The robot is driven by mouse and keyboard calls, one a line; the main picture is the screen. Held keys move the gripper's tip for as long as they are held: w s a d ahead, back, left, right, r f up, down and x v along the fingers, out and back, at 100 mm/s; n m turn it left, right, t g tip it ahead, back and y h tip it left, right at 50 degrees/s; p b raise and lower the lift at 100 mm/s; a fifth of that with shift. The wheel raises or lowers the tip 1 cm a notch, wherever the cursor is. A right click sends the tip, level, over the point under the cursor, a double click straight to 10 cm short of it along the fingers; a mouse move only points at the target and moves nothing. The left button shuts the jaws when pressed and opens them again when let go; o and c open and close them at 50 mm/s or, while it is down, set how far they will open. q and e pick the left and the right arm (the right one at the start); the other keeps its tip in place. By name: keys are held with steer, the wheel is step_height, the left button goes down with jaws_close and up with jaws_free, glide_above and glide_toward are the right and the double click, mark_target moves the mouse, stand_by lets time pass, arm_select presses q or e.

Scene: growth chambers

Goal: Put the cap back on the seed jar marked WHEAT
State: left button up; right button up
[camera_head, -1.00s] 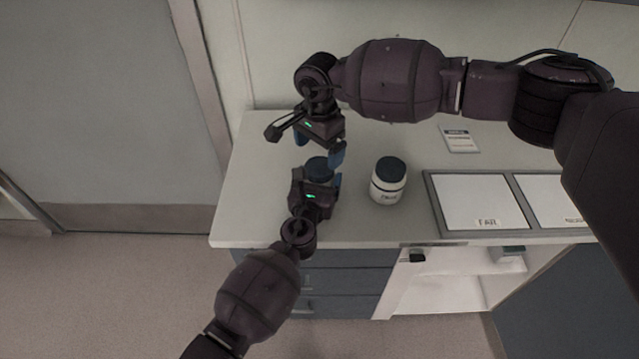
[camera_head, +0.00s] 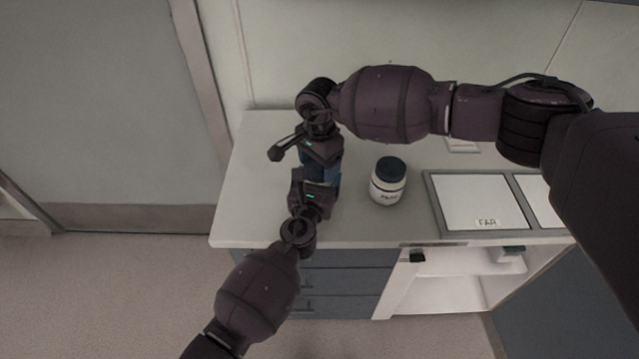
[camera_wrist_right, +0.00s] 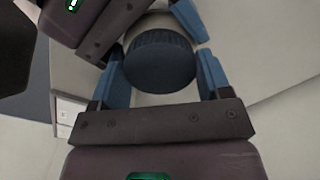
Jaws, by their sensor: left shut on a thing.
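My left gripper (camera_head: 318,184) is shut on a pale jar (camera_wrist_right: 160,99), mostly hidden behind the grippers in the head view. A dark blue ribbed cap (camera_wrist_right: 160,62) covers the jar's top in the right wrist view; I cannot tell whether it is seated or loose. My right gripper (camera_wrist_right: 163,70) is directly above, its blue fingers open on both sides of the cap, with narrow gaps. It also shows in the head view (camera_head: 322,168). The held jar's label is hidden, so I cannot read WHEAT.
A second white jar (camera_head: 388,190) with a dark cap stands upright right of the grippers; its label is too small to read. The counter's left part (camera_head: 255,200) is clear.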

steer(key=shift+c, duration=1.3)
steer(key=o, duration=1)
steer(key=shift+r, duration=2.3)
steer(key=shift+c, duration=0.5)
step_height(320, 180, up, 3)
steer(key=shift+f, duration=0.2)
steer(key=shift+r, duration=0.45)
